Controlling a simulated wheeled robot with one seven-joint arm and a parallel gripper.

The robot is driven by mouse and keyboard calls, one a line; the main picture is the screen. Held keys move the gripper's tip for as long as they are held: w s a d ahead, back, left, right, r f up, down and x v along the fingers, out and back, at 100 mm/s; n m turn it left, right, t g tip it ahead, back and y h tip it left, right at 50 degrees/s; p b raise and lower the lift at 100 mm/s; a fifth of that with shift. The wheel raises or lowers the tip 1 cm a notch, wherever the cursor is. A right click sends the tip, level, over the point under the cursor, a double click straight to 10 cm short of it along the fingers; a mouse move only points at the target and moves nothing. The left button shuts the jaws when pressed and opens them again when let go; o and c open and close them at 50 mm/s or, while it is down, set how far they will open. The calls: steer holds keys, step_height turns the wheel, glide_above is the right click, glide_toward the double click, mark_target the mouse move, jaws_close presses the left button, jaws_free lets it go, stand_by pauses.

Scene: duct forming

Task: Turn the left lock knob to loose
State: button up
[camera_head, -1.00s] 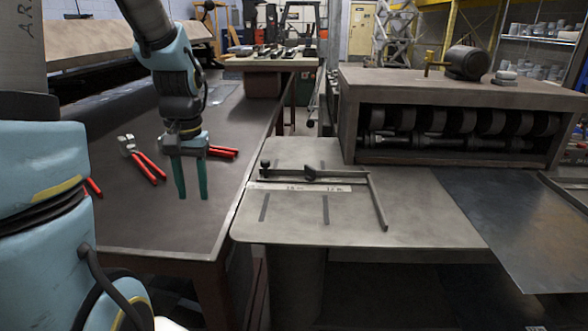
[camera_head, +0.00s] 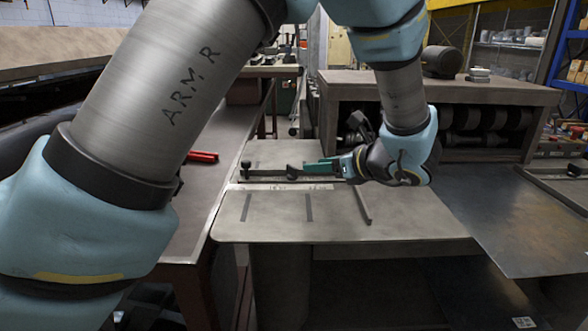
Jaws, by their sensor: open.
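A guide bar (camera_head: 268,180) with a printed scale lies across the grey machine bed. A small upright black knob (camera_head: 246,169) stands at its left end. A second black knob (camera_head: 292,172) with a short arm sits farther right on the bar. My gripper (camera_head: 308,167) is at the bar, its green fingers pointing left and level, close to the second knob and right of the end knob. It looks open, with nothing seen between the fingers. Whether a finger touches the second knob I cannot tell. My wrist hides the bar's right end.
A roller housing (camera_head: 440,92) stands behind the bed, partly covered by my arm. Another bar with a black knob (camera_head: 573,171) is at the far right. Red-handled pliers (camera_head: 203,156) lie on the left bench (camera_head: 190,205). The bed's front (camera_head: 330,225) is clear.

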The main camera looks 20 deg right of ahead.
mark_target(292, 166)
steer(key=p+x, duration=0.2)
steer(key=x, duration=0.8)
steer(key=shift+w, duration=0.35)
jaws_close()
